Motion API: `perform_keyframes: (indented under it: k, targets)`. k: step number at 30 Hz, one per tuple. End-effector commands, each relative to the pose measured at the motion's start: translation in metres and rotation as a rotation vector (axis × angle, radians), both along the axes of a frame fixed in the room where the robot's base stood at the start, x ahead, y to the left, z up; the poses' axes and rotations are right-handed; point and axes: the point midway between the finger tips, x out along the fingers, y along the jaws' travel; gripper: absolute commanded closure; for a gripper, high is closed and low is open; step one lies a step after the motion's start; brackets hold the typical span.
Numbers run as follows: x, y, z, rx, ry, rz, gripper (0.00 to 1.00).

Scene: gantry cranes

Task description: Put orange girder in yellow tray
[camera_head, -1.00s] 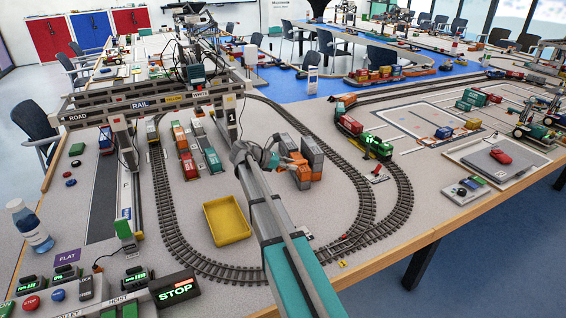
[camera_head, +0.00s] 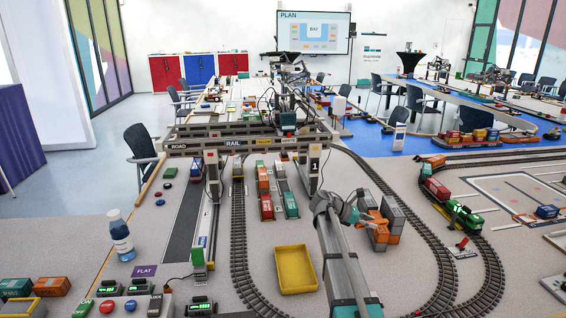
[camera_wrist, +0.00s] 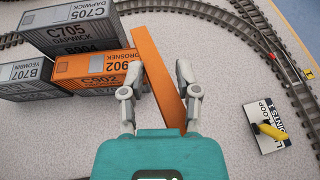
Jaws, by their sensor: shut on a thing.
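The orange girder (camera_wrist: 158,78) is a long, flat orange bar in the wrist view, running between the two fingers of my gripper (camera_wrist: 158,88). The gripper is shut on it. The yellow tray (camera_head: 296,268) lies empty on the table, left of my arm and nearer the camera than the gripper. It is not in the wrist view.
Grey and orange containers (camera_wrist: 85,70) are stacked just left of the girder. Curved rail track (camera_head: 440,255) loops around the tray and stack. A gantry crane (camera_head: 245,143) stands behind the tray. A small sign board with a yellow piece (camera_wrist: 272,128) lies to the right.

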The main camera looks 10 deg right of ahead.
Motion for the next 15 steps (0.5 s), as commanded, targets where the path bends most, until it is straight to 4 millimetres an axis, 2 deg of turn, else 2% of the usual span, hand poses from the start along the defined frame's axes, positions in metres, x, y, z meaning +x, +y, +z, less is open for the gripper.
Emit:
perform_keyframes:
  k: [15]
  targets:
    - [0.0, 0.0, 0.067, 0.0, 0.0, 0.0, 0.93]
